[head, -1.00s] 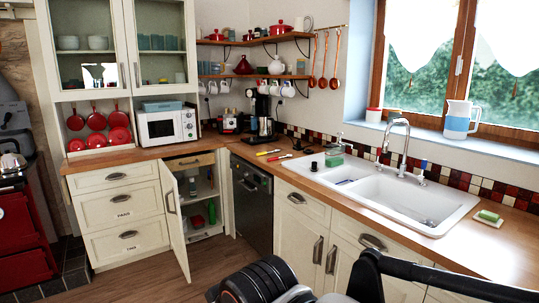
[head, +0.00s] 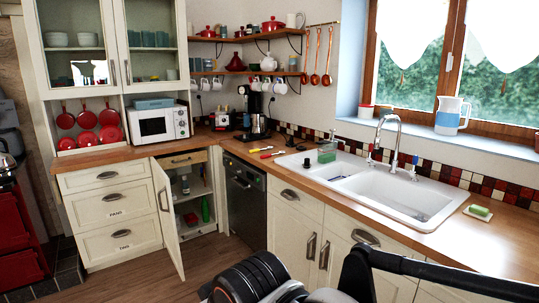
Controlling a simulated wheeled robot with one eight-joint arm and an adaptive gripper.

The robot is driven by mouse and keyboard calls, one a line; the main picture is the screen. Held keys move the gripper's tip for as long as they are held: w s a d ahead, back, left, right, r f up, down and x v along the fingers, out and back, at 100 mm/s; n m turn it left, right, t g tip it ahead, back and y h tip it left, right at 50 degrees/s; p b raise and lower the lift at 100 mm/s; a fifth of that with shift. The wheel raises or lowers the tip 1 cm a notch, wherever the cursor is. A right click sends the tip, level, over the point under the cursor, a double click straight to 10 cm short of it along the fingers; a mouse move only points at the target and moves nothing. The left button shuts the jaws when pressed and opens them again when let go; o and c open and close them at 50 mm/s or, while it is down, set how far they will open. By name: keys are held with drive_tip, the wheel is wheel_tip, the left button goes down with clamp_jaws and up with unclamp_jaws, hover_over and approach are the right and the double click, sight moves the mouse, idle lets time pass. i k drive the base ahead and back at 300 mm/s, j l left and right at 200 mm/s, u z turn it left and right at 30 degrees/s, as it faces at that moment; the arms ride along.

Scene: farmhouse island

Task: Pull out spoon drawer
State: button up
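No drawer in the head view carries a readable spoon label. A narrow shut drawer (head: 182,161) sits above an open cupboard. More shut drawer fronts (head: 295,198) are under the counter by the sink. Parts of my dark arm cross the bottom of the view, apart from all drawers. My gripper's fingertips are not visible.
A cupboard door (head: 167,217) stands open beside the left drawers, sticking out over the floor. A dishwasher (head: 246,205) is in the corner, with the sink (head: 405,193) to its right. A red stove (head: 17,235) is at far left. Wooden floor (head: 150,285) is clear in front.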

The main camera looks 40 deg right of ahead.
sight(167, 161)
drive_tip(key=i+l, duration=0.7)
drive_tip(key=i, duration=0.2)
drive_tip(key=i+l+z, duration=0.1)
drive_tip(key=i+l, duration=0.2)
drive_tip(key=i, duration=0.2)
drive_tip(key=i+l, duration=0.3)
drive_tip(key=i, duration=0.15)
drive_tip(key=i+l, duration=0.35)
drive_tip(key=i+l+z, duration=0.1)
drive_tip(key=i+l, duration=0.2)
drive_tip(key=i, duration=0.3)
drive_tip(key=i+l, duration=0.25)
drive_tip(key=i, duration=0.2)
drive_tip(key=i+l, duration=0.25)
drive_tip(key=i, duration=0.25)
